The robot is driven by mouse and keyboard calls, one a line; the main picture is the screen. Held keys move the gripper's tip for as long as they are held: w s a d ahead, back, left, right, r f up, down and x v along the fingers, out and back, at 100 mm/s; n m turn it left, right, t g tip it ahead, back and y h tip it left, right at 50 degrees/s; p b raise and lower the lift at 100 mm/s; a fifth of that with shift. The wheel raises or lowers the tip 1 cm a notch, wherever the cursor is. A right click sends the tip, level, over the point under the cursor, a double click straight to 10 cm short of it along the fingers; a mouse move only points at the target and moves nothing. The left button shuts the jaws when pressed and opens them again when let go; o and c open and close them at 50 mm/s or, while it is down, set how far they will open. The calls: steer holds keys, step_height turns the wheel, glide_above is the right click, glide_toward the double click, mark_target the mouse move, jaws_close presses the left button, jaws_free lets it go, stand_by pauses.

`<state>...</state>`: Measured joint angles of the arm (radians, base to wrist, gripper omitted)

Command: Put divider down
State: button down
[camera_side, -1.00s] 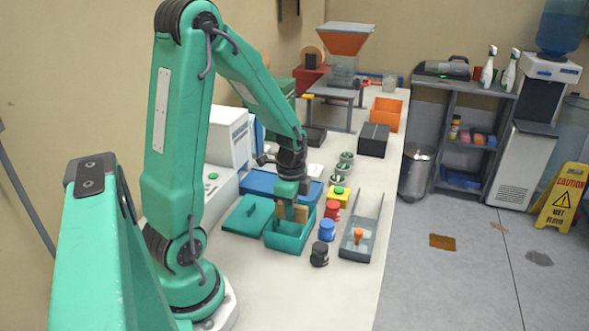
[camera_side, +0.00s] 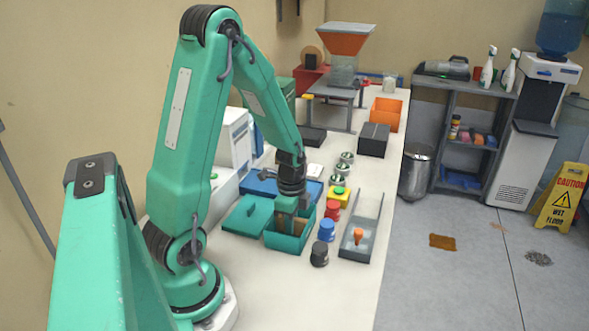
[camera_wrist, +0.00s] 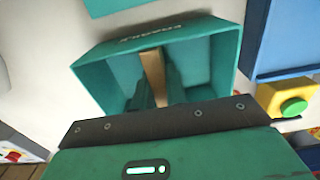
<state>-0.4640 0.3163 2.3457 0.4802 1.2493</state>
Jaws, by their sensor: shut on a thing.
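The tan divider (camera_wrist: 153,70) is a thin wooden-looking strip, seen nearly edge-on in the wrist view. My gripper (camera_wrist: 157,88) is shut on it, with a green finger on each side. Below it is an open teal box (camera_wrist: 212,68), with pale lettering on its rim. In the side view the same teal box (camera_side: 283,243) stands on the bench, and my gripper (camera_side: 286,222) points down into its opening. Whether the divider touches the box floor cannot be told; its lower part is hidden.
A teal lid (camera_side: 244,213) lies left of the box and a blue case (camera_side: 262,181) behind it. Red, blue and black knobs (camera_side: 327,230) stand close on the right, then a grey tray (camera_side: 355,247) with an orange piece. The front bench is clear.

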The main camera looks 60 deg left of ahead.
steer(key=shift+f, duration=0.15)
steer(key=c, duration=1.4)
jaws_free()
steer(key=shift+c, duration=0.2)
step_height(320, 180, up, 12)
steer(key=shift+r, duration=0.2)
